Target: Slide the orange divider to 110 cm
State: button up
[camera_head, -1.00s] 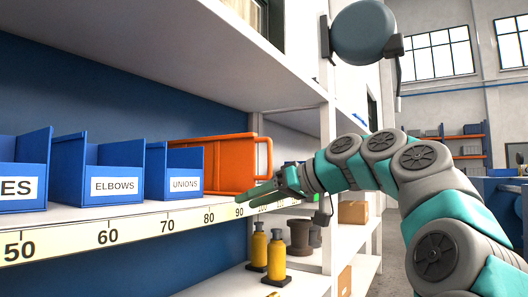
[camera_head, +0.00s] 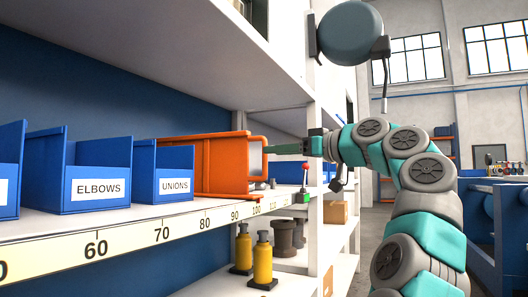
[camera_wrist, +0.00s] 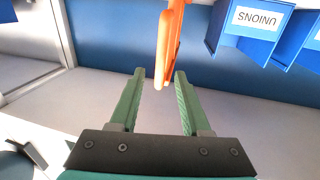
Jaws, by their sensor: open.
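The orange divider (camera_head: 222,165) stands upright on the shelf, right of the UNIONS bin, with its front edge near the 90 to 100 marks in the head view. My gripper (camera_head: 268,147) is level at the divider's front handle, reaching in from the right. In the wrist view the divider (camera_wrist: 168,45) is seen edge-on, and its near end lies between the two green fingertips of my gripper (camera_wrist: 160,74). The fingers are open, with a visible gap on both sides. The scale strip (camera_head: 130,241) runs along the shelf's front edge; the numbers beyond 100 are small.
The blue UNIONS bin (camera_head: 174,186) and ELBOWS bin (camera_head: 97,187) stand left of the divider. Small items, one with a red knob (camera_head: 305,167), stand on the shelf to the right. A white shelf post (camera_head: 315,190) rises there. Yellow bottles (camera_head: 262,258) stand below.

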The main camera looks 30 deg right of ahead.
aim_at(265, 176)
jog(key=x, duration=0.4)
jog(key=shift+w+a, duration=0.1)
jog(key=shift+w, duration=0.1)
grip_shut()
dwell(1.2)
